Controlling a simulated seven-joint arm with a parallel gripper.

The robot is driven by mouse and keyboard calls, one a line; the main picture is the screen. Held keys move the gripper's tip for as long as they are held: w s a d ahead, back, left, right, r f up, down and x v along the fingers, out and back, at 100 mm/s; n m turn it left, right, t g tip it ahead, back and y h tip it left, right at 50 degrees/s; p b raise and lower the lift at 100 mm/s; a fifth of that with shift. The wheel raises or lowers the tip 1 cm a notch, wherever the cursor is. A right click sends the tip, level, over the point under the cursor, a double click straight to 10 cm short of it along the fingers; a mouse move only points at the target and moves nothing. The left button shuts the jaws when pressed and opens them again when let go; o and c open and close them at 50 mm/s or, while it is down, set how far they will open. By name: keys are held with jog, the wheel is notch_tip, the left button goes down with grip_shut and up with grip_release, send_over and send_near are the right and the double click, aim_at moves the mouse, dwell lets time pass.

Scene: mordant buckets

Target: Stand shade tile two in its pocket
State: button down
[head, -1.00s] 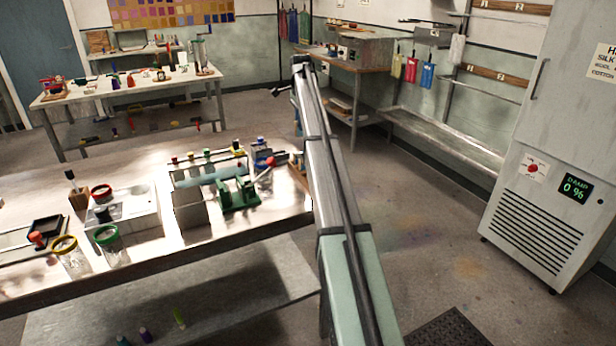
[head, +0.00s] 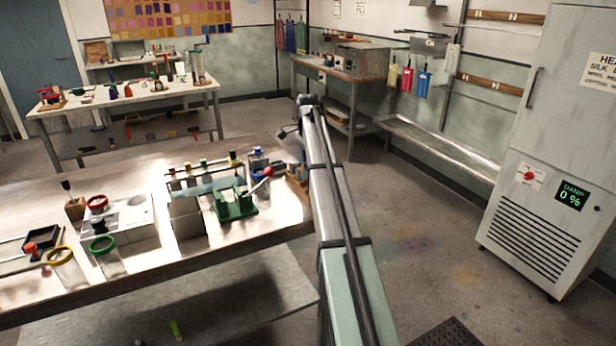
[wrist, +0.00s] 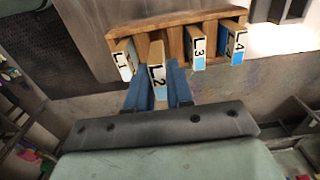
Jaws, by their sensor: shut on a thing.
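Shade tile two, marked L2 (wrist: 157,78), is pinched between the blue fingers of my gripper (wrist: 160,90) in the wrist view. The wooden rack (wrist: 150,22) lies just beyond, with tiles L1 (wrist: 125,62), L3 (wrist: 197,46) and L4 (wrist: 236,44) standing in it. Tile L2 is in the gap between L1 and L3 and sits nearer the camera than they do. Its far end is hidden, so I cannot tell whether it is inside the pocket. In the head view, part of the rack (head: 297,184) shows beside my arm at the table's right end.
A green press (head: 236,205) and a blue item (head: 258,160) stand close to the rack on the table (head: 150,270). Jars, including a yellow-rimmed one (head: 64,268), stand further left. A tall grey cabinet (head: 540,150) is at the right, with open floor between.

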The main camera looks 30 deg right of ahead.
jog(key=shift+f, duration=2.35)
jog(key=shift+f, duration=0.1)
jog(key=c, duration=1)
grip_release()
notch_tip(320, 180, up, 12)
jog(key=shift+r, duration=0.1)
